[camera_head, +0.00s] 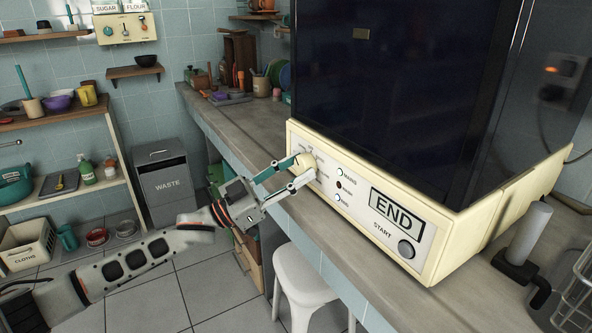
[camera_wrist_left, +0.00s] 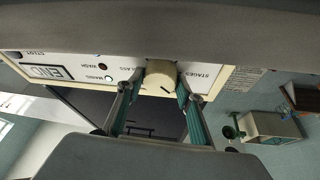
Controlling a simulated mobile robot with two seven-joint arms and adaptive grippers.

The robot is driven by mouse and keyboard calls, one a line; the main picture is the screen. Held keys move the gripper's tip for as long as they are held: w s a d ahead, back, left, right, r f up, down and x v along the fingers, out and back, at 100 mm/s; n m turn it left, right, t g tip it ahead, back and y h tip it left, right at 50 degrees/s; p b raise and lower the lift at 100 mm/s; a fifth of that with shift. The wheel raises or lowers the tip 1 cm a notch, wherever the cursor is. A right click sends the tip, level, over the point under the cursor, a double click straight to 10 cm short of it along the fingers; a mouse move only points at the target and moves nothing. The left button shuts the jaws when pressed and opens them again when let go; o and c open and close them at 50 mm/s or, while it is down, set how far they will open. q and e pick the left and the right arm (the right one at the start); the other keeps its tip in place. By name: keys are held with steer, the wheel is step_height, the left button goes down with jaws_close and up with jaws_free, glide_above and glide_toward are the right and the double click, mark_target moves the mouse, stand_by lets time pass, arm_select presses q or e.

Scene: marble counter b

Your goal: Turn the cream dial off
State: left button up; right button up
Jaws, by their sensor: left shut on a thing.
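The cream dial (camera_head: 305,162) sits at the left end of the control panel on a cream machine (camera_head: 436,237) with dark glass sides. In the left wrist view the dial (camera_wrist_left: 160,77) is between my left fingers, with a dark pointer line on its face. My left gripper (camera_head: 299,170) is shut on the dial, one finger on either side of it. The fingers partly hide the markings around the dial. My right gripper is not in view.
The grey counter (camera_head: 245,122) runs back from the machine. A white stool (camera_head: 299,283) stands below its front edge. A grey WASTE bin (camera_head: 166,185) and shelves are at the left. A wire rack (camera_head: 577,292) is at the right.

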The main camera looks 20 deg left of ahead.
arm_select(q)
steer(key=shift+m, duration=0.3)
steer(key=m+g, duration=0.1)
steer(key=m, duration=0.1)
steer(key=m+g+h, duration=0.1)
steer(key=m, duration=0.1)
steer(key=shift+a+r+m+p, duration=0.1)
steer(key=shift+r+m+p, duration=0.1)
steer(key=shift+m+p, duration=0.1)
steer(key=m+g, duration=0.2)
steer(key=m, duration=0.1)
steer(key=shift+w+r+m+p, duration=0.1)
steer(key=shift+m+p, duration=0.25)
steer(key=shift+m, duration=0.05)
steer(key=shift+m+g+h, duration=0.3)
steer(key=shift+m+g, duration=0.2)
steer(key=shift+m, duration=0.7)
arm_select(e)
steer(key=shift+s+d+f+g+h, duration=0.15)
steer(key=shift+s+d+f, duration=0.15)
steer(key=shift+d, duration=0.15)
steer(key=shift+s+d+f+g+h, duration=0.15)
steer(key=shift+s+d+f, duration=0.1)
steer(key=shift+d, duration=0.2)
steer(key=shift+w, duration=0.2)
arm_select(q)
steer(key=o, duration=1.1)
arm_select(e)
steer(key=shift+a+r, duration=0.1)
